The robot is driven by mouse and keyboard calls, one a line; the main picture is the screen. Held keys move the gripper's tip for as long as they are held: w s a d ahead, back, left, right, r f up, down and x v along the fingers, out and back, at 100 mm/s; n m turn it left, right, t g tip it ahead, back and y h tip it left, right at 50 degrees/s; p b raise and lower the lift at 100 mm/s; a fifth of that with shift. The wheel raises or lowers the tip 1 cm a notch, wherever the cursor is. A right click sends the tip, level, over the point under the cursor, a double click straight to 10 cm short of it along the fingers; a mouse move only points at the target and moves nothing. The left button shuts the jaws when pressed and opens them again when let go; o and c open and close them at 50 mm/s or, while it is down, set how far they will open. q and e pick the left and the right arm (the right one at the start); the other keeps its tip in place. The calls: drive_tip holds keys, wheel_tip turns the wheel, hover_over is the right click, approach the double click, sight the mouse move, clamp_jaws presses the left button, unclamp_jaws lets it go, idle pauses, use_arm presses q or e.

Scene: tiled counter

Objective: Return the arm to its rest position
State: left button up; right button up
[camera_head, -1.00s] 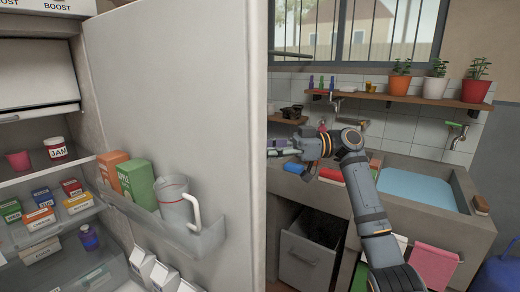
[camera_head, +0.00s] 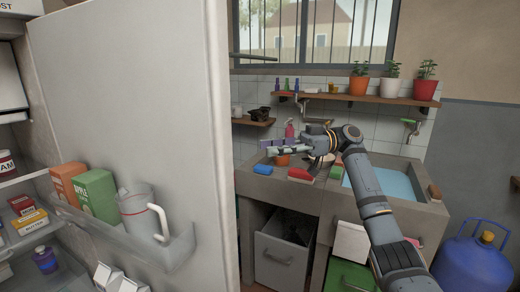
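My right arm reaches up from the lower right in the head view and bends at the elbow toward the left. My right gripper (camera_head: 278,150) is at the end of it, pointing left, in front of the tiled wall and above the left part of the sink counter. Its fingers are small and seen from the side, so I cannot tell whether they are open or shut. No object shows clearly in it. My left gripper is not in view.
The open fridge door (camera_head: 140,120) fills the left, with a pitcher (camera_head: 140,212) and cartons (camera_head: 97,195) in its shelf. A blue gas bottle (camera_head: 472,265) stands at right. Potted plants line the wall shelf (camera_head: 310,96).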

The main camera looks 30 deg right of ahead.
idle(0.4)
